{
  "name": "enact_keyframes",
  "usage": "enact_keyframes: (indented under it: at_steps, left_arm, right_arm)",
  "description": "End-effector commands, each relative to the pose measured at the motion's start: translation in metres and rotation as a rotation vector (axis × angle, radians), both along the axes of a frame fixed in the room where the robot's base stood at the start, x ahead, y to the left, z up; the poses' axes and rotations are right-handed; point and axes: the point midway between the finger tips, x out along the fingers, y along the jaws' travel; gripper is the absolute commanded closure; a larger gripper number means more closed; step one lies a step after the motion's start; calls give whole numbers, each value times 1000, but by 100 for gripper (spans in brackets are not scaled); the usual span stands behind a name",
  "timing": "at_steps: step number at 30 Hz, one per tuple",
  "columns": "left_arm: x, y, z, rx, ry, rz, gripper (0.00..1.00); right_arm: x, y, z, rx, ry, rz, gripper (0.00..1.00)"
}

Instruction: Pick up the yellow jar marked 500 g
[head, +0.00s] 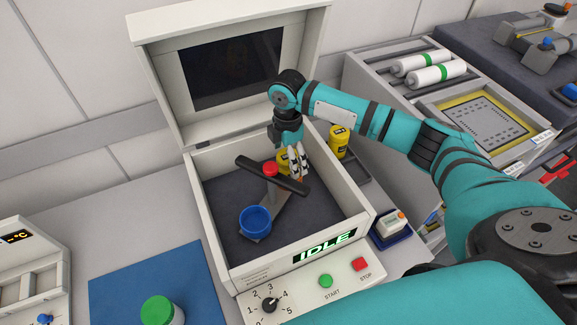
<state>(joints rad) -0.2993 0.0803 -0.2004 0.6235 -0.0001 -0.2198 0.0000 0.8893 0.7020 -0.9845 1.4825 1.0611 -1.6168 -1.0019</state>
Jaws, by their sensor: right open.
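One yellow jar (283,161) with a dark label is inside the open white machine (202,215), partly hidden by my right gripper and a black bar. A second yellow jar (339,140) with a dark label stands outside the machine, just beyond its right wall, on a dark tray. The marking on either label is too small to read. My right gripper (299,172) is open, pointing down inside the machine, immediately right of the first jar. I cannot tell whether it touches that jar. My left gripper is not in view.
Inside the machine are a black bar (287,181) with a red knob (270,169) and a blue cup (256,219). The lid (149,71) stands open behind. A green-lidded jar (158,309) is on a blue mat (110,285).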

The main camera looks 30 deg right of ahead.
Motion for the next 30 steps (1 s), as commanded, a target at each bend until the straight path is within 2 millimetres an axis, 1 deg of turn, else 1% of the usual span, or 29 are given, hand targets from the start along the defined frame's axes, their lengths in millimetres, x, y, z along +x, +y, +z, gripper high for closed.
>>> enact_keyframes:
  at_steps: [5,6,9,12,18,30]
  left_arm:
    - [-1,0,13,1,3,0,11]
    - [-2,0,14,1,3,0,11]
    - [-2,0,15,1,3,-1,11]
    - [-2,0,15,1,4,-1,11]
    - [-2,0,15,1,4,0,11]
    - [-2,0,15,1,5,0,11]
  right_arm:
    - [4,-6,-24,-2,7,-2,10]
    - [4,-6,-31,-2,6,0,10]
    - [4,-5,-42,-1,4,0,10]
    - [4,-6,-48,-1,2,0,10]
    - [4,-6,-48,-1,2,1,10]
    - [4,-6,-48,-2,1,1,62]
